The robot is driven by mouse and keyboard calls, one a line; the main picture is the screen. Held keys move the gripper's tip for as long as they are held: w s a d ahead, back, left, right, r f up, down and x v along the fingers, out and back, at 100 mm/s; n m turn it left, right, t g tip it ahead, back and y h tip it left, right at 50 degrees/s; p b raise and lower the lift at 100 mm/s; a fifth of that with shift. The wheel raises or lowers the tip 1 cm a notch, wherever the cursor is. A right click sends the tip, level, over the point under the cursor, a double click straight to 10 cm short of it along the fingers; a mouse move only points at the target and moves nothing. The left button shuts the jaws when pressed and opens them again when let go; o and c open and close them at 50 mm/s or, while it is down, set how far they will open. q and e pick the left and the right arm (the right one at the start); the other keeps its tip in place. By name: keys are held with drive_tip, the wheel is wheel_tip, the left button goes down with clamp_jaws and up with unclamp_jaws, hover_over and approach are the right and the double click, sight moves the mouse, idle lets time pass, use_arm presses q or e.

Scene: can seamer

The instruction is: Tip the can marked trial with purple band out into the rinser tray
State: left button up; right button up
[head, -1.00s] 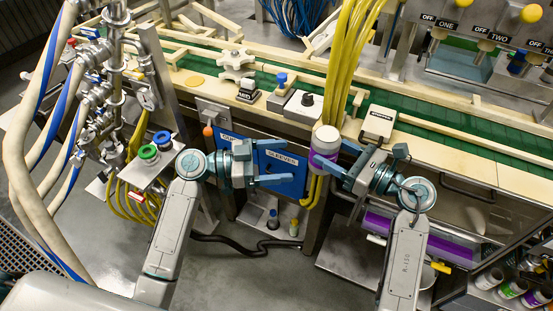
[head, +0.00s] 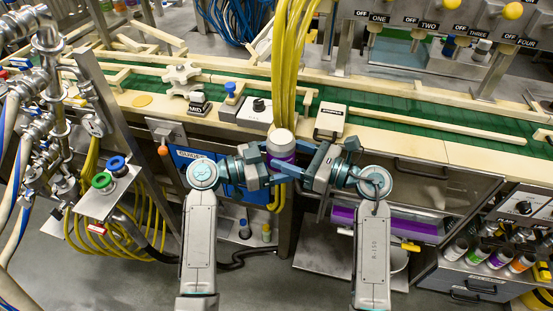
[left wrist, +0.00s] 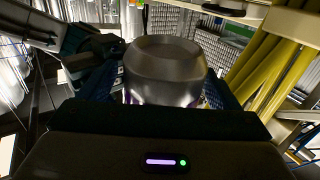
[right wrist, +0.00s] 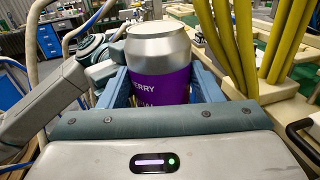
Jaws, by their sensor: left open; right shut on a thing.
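The can with a purple band (head: 281,150) is upright, silver at the top, in front of the conveyor. My right gripper (head: 292,168) is shut on it from the right. In the right wrist view the can (right wrist: 160,75) sits between the blue fingers; "ERRY" shows on its band and the lower word is partly hidden. My left gripper (head: 272,172) is open, its fingers reaching in from the left close around the can. In the left wrist view the can (left wrist: 165,70) is between the open fingers; contact cannot be told. I cannot single out the rinser tray.
Yellow hoses (head: 290,60) hang directly behind the can. The green conveyor (head: 400,108) with wooden rails runs behind. At the left are metal pipework (head: 60,100) and a stand with blue and green rings (head: 104,181). Several cans (head: 480,255) stand in a rack at lower right.

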use_arm(q)
drive_tip(key=c, duration=1.3)
use_arm(e)
drive_tip(key=o, duration=1.3)
